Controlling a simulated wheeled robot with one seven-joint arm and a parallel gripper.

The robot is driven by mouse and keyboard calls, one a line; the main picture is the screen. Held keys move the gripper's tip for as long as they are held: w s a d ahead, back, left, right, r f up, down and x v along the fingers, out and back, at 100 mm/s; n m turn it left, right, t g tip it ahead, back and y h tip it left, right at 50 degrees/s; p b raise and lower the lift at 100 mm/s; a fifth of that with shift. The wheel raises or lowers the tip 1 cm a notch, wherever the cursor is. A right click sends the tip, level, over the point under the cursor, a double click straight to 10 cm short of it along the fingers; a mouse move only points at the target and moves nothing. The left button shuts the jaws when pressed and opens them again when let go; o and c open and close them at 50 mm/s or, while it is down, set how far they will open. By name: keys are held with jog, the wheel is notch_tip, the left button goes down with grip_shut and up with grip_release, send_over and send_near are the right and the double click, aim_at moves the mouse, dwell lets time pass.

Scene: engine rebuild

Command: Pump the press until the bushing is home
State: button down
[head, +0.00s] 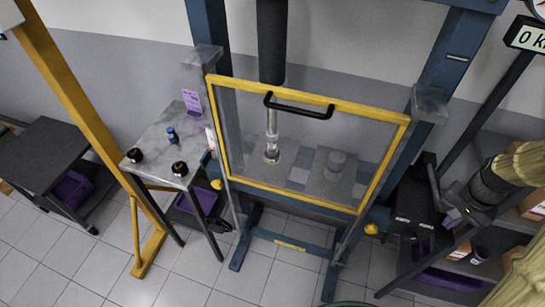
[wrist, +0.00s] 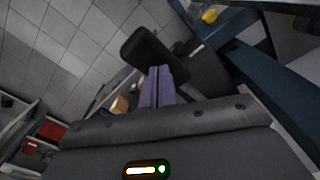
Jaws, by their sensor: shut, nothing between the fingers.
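The press (head: 222,150) is a blue upright frame with a black ram cylinder (head: 272,40). Its clear guard (head: 309,98), yellow-edged with a black handle, stands down across the front. Behind it a silver rod (head: 271,130) reaches down to a small shiny piece (head: 271,155); whether this is the bushing, and how deep it sits, I cannot tell. A dark pump unit with an upright lever (head: 434,188) is at the press's right. My gripper (head: 452,216) is beside that lever, its purple fingers (wrist: 158,72) shut and empty. In the wrist view a dark bar end (wrist: 150,50) lies just beyond the fingertips.
A grey block (head: 330,182) stands behind the guard. A marble-topped table (head: 160,140) with small black and blue items is at left, behind a yellow post (head: 75,95). Shelves are at right.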

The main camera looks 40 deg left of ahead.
jog(key=shift+f+b, duration=4.65)
jog(key=shift+f, duration=2.3)
notch_tip(320, 180, up, 16)
jog(key=p, duration=1.2)
jog(key=shift+r+p, duration=0.2)
jog(key=shift+p, duration=0.15)
jog(key=shift+f, duration=0.1)
jog(key=shift+f+b, duration=5.95)
jog(key=shift+f, duration=2.25)
notch_tip(320, 180, up, 17)
jog(key=p, duration=1.2)
jog(key=shift+f+p, duration=0.2)
jog(key=shift+p, duration=0.2)
jog(key=shift+f, duration=0.15)
